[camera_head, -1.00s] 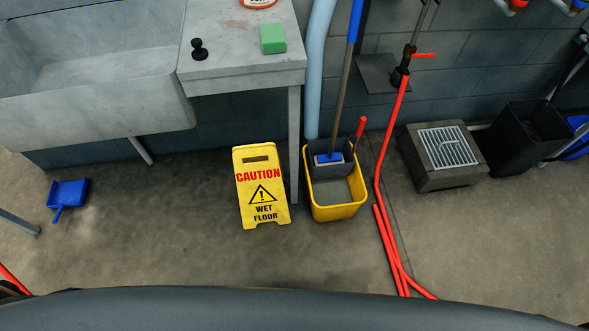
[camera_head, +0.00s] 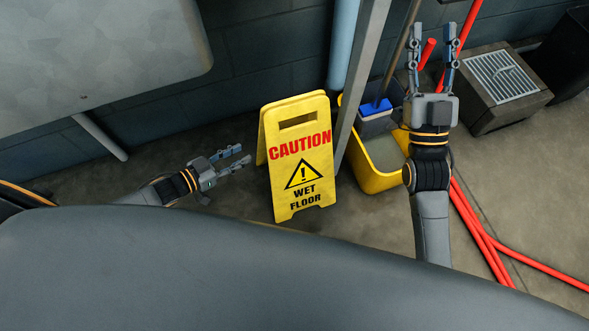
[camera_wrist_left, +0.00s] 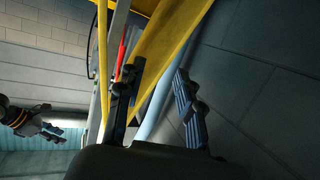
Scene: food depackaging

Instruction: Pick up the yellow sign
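The yellow sign (camera_head: 300,165) stands upright on the floor in the middle of the head view, folded as an A-frame with a slot near its top. My left gripper (camera_head: 246,156) is just left of the sign, its fingertips pointing at the side edge. In the left wrist view, my left gripper (camera_wrist_left: 160,68) has its fingers apart, and the sign's yellow panel (camera_wrist_left: 172,35) shows ahead between and beyond them. I cannot tell whether they touch. My right gripper (camera_head: 434,30) is open and empty, raised to the right of the sign over the mop bucket.
A yellow mop bucket (camera_head: 373,180) stands close to the right of the sign, behind a grey table leg (camera_head: 358,80). A sink (camera_head: 100,45) overhangs at upper left. Red hoses (camera_head: 478,232) and a grated box (camera_head: 497,92) lie right. Floor before the sign looks clear.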

